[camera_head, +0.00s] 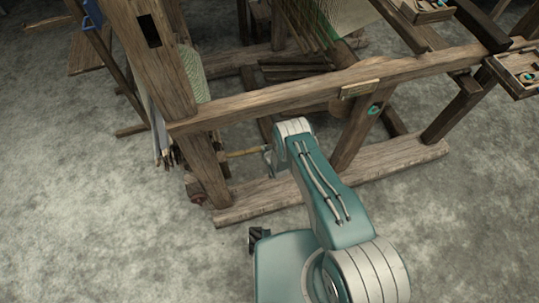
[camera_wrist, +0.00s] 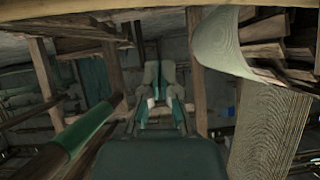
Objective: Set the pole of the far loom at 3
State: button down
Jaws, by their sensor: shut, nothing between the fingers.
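The wooden loom (camera_head: 270,98) stands in front of me in the head view. A thin light wooden rod (camera_head: 243,153) shows low at its left side, just left of the end of my arm; I cannot tell whether it is the task's pole. In the wrist view, a brown round bar with a green band (camera_wrist: 82,137) slants up from the lower left, beside my gripper. My gripper (camera_wrist: 160,77) is shut and empty, inside the loom frame, with the bar to its left and apart from the fingertips. No number 3 can be read.
The loom's front beam (camera_head: 300,90) crosses above my arm's end. A foot beam (camera_head: 275,200) lies on the floor beneath. Patterned cloth (camera_wrist: 265,120) hangs at the right in the wrist view. Small trays (camera_head: 520,70) sit at the upper right. The grey floor (camera_head: 110,235) at left is clear.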

jog(key=v, duration=0.7)
jog(key=shift+d, duration=0.2)
